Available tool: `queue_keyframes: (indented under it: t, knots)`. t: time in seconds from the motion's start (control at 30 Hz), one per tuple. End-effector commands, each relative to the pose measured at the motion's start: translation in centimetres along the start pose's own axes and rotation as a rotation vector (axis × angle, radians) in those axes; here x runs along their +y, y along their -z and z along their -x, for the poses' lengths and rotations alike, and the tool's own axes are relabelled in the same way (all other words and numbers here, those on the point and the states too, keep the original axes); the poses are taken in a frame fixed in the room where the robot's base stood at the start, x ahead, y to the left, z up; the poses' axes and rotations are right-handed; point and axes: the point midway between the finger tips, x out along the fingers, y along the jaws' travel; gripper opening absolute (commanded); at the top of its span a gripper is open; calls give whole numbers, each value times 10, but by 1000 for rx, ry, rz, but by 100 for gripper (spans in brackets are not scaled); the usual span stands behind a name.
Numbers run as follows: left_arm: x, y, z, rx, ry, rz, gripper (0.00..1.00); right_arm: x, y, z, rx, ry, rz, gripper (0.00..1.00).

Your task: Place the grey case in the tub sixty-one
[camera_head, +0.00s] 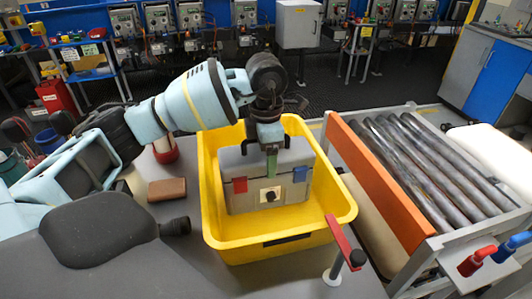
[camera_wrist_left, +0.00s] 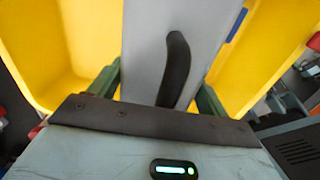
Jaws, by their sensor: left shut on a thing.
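The grey case (camera_head: 240,201) has a red and a blue latch on its front and a square plate with a dark knob between them. It is upright within the walls of the yellow tub (camera_head: 285,238); I cannot tell whether it touches the floor of the tub. My left gripper (camera_head: 271,160) reaches down from above and is shut on the case's top part. In the left wrist view the case (camera_wrist_left: 150,50) with its black handle lies between the green fingers (camera_wrist_left: 160,85), with yellow walls around. No number is readable on the tub. My right gripper is not seen.
The tub stands on a grey table (camera_head: 300,284). A brown block (camera_head: 167,189) and a red object (camera_head: 166,150) lie left of it. A red-topped post (camera_head: 345,242) is close to its front right. A roller conveyor (camera_head: 440,175) with an orange side board runs along the right.

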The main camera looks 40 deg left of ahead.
Motion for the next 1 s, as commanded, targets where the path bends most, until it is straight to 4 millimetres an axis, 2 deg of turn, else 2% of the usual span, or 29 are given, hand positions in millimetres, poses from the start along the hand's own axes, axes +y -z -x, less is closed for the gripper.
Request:
queue_keyframes:
  t: [0.2, 0.23, 0.4, 0.77, 0.87, 1.0]
  knots:
    - [0, 0, -1, -3, -1, 1, 6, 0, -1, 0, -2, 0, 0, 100]
    - [0, 0, -3, 0, 0, 0, 78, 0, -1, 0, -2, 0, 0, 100]
    - [0, 0, -2, 0, 0, 1, 99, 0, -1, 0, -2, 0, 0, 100]
    - [0, 0, 3, -2, -2, 1, 99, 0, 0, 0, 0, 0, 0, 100]
    - [1, -1, 14, -2, -3, 1, 99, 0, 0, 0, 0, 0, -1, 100]
    - [1, -1, 40, -4, -3, 1, 99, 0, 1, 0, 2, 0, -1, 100]
